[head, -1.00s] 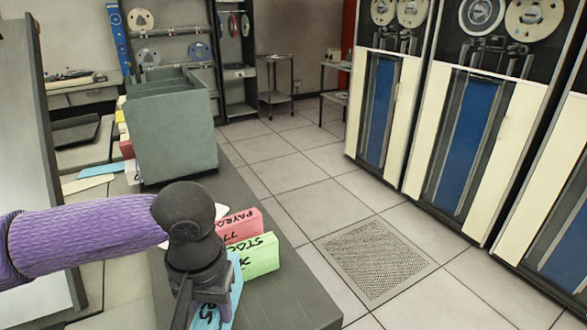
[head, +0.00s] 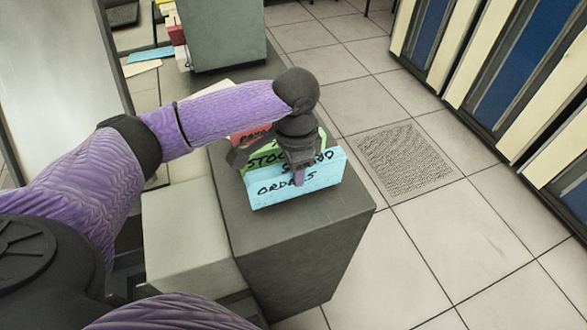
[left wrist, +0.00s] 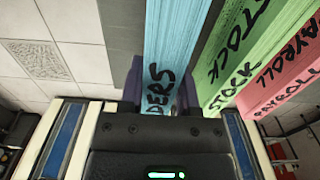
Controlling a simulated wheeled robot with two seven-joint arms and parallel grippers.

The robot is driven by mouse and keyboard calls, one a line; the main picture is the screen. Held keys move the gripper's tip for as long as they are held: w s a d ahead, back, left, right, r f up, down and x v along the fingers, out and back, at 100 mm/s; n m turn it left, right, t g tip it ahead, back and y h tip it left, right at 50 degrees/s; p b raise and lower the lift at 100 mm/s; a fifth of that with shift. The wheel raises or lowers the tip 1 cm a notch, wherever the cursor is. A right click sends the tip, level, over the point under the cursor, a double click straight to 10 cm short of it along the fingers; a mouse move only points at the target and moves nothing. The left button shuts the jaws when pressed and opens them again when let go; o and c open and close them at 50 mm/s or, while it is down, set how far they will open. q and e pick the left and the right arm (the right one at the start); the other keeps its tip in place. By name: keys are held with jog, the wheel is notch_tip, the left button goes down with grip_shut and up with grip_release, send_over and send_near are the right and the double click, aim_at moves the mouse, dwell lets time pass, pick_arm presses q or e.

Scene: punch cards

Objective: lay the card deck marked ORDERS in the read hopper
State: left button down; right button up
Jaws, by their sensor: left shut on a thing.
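The light blue card deck marked ORDERS (head: 324,174) stands on edge at the near end of the dark grey cabinet top (head: 232,196). My left gripper (head: 299,176) reaches it from above and is shut on it. In the left wrist view the blue deck (left wrist: 176,40) runs between the two fingers (left wrist: 160,95). I cannot tell whether the deck touches the top. The green STOCK deck (head: 258,157) stands close behind it, with the red PAYROLL deck (head: 249,133) behind that. My right gripper is out of view. I cannot make out the read hopper.
A lighter grey block (head: 185,237) adjoins the cabinet on the left. Open tiled floor (head: 430,230) lies right, with tape cabinets (head: 520,75) beyond.

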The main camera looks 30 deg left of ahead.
pick_arm(q)
notch_tip(320, 180, down, 2)
jog(key=shift+f, duration=0.25)
jog(key=shift+c, duration=1.6)
grip_release()
